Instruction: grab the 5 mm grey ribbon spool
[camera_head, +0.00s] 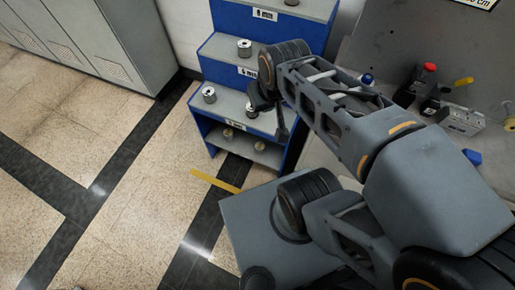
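A blue stepped rack with grey treads (228,100) stands at the upper middle. A silver-grey spool (209,94) sits upright on the left of its lower tread. A second small spool (252,111) on that tread is partly hidden by my gripper. Another silver-grey spool (244,48) stands on the middle tread. The tread labels are small; the lower one (236,125) seems to read 5 mm. My gripper (268,112) points down over the right of the lower tread, close to the partly hidden spool. Its dark fingers are too small to tell whether they are open or touch the spool.
Two small brass-coloured spools, one at the left (228,133), sit in the bottom bay. Grey lockers (105,40) line the upper left. The floor at left is clear.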

